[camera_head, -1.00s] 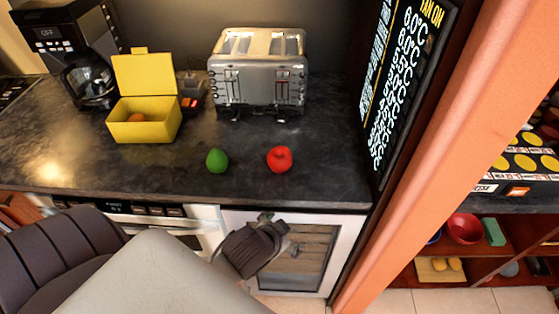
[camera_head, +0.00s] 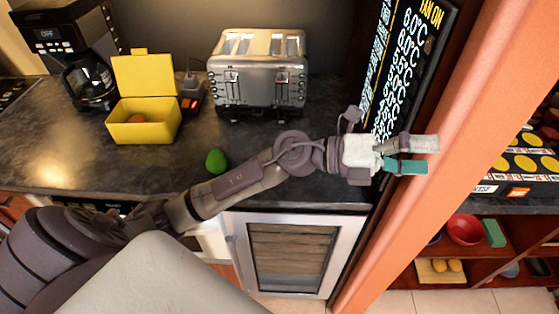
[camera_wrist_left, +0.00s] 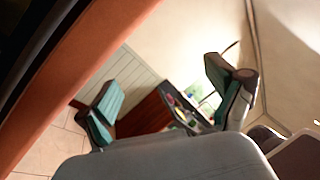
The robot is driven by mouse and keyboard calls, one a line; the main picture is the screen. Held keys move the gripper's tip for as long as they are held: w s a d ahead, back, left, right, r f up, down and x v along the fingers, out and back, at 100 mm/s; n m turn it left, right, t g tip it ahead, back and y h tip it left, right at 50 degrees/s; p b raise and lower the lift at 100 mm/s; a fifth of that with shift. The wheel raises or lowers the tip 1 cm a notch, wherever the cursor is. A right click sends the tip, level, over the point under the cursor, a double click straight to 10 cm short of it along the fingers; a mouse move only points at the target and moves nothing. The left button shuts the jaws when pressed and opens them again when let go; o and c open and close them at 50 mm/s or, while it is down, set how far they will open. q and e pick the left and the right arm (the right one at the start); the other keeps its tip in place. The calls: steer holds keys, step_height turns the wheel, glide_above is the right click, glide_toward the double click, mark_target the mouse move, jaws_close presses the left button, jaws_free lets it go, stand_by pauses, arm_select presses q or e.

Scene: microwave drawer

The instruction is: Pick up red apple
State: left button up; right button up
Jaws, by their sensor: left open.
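The red apple does not show now. My left forearm lies across the part of the counter (camera_head: 60,150) where it stood, so it is hidden. My left arm reaches in from the left over the counter's front edge. My left gripper (camera_head: 405,155) points right, in front of the orange post at the counter's right end. It is open and empty, well to the right of where the apple stood. In the left wrist view the two teal-padded fingers of the gripper (camera_wrist_left: 165,97) are apart, with no apple between them. My right gripper is not in view.
A green fruit (camera_head: 216,161) sits on the counter close beside my forearm. Behind stand a yellow box (camera_head: 143,128) with its lid up, a toaster (camera_head: 258,75) and a coffee maker (camera_head: 85,50). The orange post (camera_head: 440,110) and menu board (camera_head: 410,60) are close to the gripper.

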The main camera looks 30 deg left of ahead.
arm_select(q)
steer(key=w+a+f+m+g+y, duration=0.1)
steer(key=a+f+m+g+y, duration=0.5)
steer(key=f+y, duration=0.35)
steer(key=w+a+n+y, duration=0.1)
steer(key=w+a+y, duration=0.2)
steer(key=a+y, duration=1.45)
steer(key=a+f+h+p, duration=0.1)
steer(key=a+f+h, duration=0.5)
steer(key=a+f, duration=0.1)
steer(key=shift+w+a+f+h+p, duration=0.1)
steer(key=shift+a+f+h+p, duration=0.1)
steer(key=shift+f+h+p, duration=0.15)
steer(key=shift+f, duration=0.5)
steer(key=shift+d+f+p, duration=0.1)
steer(key=shift+f+p, duration=0.2)
steer(key=shift+p, duration=0.15)
steer(key=f+p, duration=0.1)
steer(key=f, duration=0.2)
steer(key=shift+w+d+f+p, duration=0.1)
steer(key=shift+w+f+p, duration=0.1)
steer(key=shift+f+p, duration=0.15)
steer(key=shift+f, duration=0.45)
steer(key=shift+c, duration=0.2)
steer(key=shift+w+r, duration=0.1)
steer(key=c, duration=1.4)
